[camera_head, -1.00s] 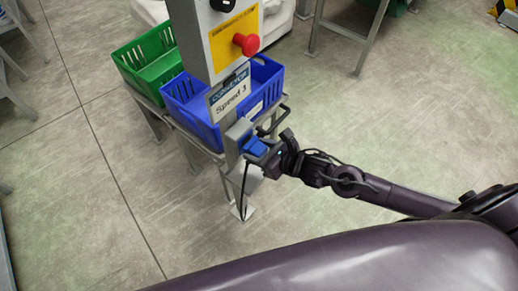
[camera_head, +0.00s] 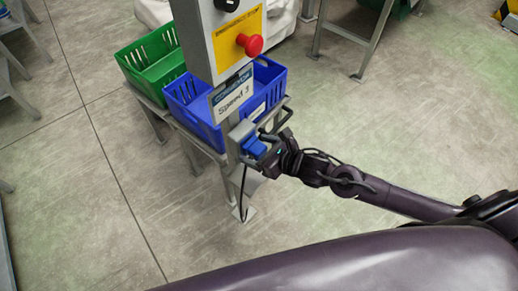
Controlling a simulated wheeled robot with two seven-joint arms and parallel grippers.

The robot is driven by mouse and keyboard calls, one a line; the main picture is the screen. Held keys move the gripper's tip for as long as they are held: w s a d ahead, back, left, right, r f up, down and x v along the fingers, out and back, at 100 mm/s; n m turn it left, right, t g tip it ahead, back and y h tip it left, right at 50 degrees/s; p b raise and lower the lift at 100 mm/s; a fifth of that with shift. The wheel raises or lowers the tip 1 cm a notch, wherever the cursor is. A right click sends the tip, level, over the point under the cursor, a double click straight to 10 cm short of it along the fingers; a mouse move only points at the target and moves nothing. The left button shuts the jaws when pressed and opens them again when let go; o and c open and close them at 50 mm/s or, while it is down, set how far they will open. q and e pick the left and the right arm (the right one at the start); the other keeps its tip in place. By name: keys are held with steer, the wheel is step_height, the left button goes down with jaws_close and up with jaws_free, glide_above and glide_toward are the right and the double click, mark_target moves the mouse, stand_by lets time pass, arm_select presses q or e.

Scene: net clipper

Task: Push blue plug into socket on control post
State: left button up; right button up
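The control post (camera_head: 212,48) stands upright at the upper middle, with a red button and a "Speed 3" label. A grey socket box (camera_head: 240,131) is on the post below the label. The blue plug (camera_head: 255,146) is at the front of this box, with a dark cable hanging below. I cannot tell how deep it sits in the socket. My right gripper (camera_head: 267,156) comes from the right and its fingers are at the plug. They appear closed around it, though the far finger is partly hidden. My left gripper is not in view.
A blue crate (camera_head: 205,131) and a green crate (camera_head: 130,72) stand on a metal stand (camera_head: 196,160) behind the post. A metal table leg (camera_head: 372,45) is at the upper right.

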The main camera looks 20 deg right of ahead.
steer(key=shift+v, duration=3.9)
